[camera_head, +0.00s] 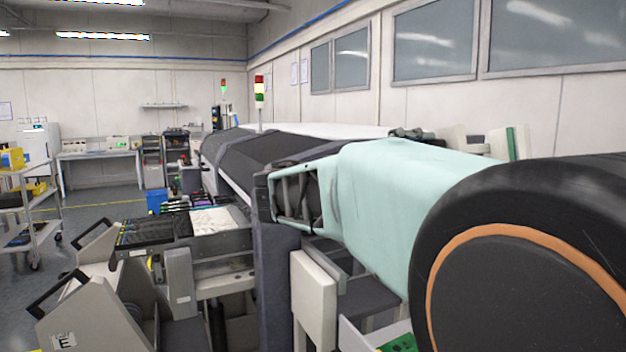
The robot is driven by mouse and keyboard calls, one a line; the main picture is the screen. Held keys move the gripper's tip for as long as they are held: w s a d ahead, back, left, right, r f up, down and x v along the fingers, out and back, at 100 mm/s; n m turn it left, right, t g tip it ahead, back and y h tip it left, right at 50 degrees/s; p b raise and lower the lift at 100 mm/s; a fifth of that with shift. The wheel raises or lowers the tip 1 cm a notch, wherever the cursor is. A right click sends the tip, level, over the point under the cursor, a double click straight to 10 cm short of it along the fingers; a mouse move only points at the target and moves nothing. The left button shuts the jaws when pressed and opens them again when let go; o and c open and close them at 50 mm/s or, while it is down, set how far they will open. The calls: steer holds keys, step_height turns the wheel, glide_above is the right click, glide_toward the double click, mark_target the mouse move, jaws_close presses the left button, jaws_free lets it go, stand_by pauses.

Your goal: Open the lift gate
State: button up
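I cannot pick out the lift gate with certainty in this view. A long pick-and-place machine with a dark hood (258,155) runs away from me through the middle. My mint-green arm reaches in from the right and covers part of the machine's near side. The grey framework at its far end looks like my gripper (272,198), beside a dark upright post (278,280). Its fingertips are not clear, so I cannot tell whether it is open or shut, or whether it touches anything.
A feeder trolley (62,330) with black handles and an "E" label stands at the lower left. A feeder bank (150,236) sits beside the machine. A pale panel (314,292) stands below my arm. A shelf cart (30,201) is at far left, with open floor beside it.

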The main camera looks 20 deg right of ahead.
steer(key=shift+r, duration=0.1)
steer(key=o, duration=1.5)
steer(key=shift+c, duration=0.2)
steer(key=shift+a, duration=0.1)
steer(key=s+a, duration=0.1)
steer(key=a, duration=1)
steer(key=shift+s+a, duration=0.3)
steer(key=shift+a, duration=0.1)
steer(key=shift+d, duration=0.1)
